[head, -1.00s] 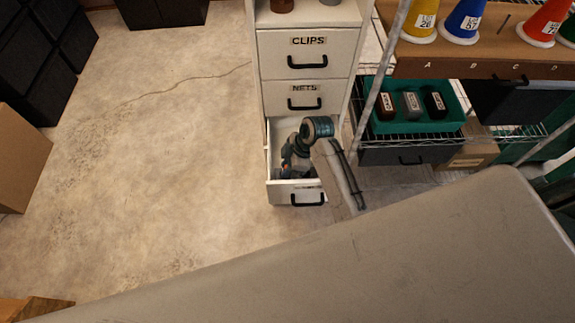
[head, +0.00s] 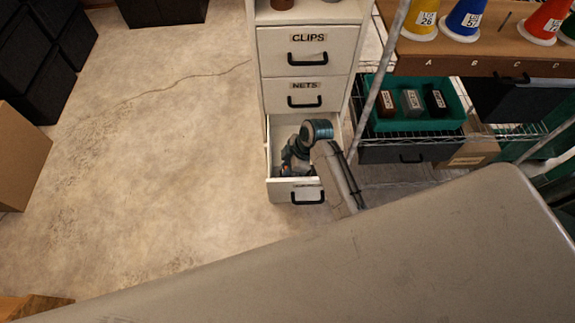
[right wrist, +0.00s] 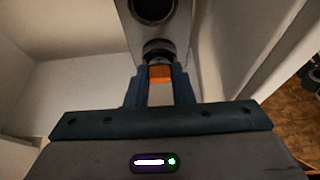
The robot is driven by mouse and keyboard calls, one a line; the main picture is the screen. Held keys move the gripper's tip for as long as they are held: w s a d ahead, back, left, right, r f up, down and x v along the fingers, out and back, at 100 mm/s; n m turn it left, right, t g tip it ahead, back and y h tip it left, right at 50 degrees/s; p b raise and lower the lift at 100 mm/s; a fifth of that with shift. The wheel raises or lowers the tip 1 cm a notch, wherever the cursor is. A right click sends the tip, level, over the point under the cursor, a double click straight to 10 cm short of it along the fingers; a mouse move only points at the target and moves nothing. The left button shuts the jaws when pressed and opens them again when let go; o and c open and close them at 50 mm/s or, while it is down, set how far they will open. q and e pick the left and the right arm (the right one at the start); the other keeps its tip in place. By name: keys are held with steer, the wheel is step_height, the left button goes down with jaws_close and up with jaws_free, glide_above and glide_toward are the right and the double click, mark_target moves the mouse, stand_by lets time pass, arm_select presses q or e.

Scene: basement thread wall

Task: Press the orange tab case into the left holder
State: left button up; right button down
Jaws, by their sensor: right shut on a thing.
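My right gripper (head: 286,170) reaches down into the open bottom drawer (head: 310,185) of the white cabinet. In the right wrist view its two blue fingers (right wrist: 160,92) are shut on a small case with an orange tab (right wrist: 160,73). The case's dark round end (right wrist: 159,47) points at a light grey holder plate (right wrist: 143,38). The end overlaps the plate in the picture; I cannot tell how deep it sits. A dark round opening (right wrist: 153,8) shows farther up the plate. My left gripper is out of view.
Closed drawers labelled CLIPS (head: 308,38) and NETS (head: 304,86) are above. A green tray (head: 455,110) with several small boxes is on the wire rack at right.

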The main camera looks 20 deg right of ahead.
steer(key=shift+f, duration=0.1)
stand_by(0.4)
steer(key=c, duration=1.2)
jaws_free()
steer(key=shift+s, duration=0.1)
steer(key=b+v, duration=0.1)
steer(key=v, duration=1)
steer(key=shift+b, duration=0.4)
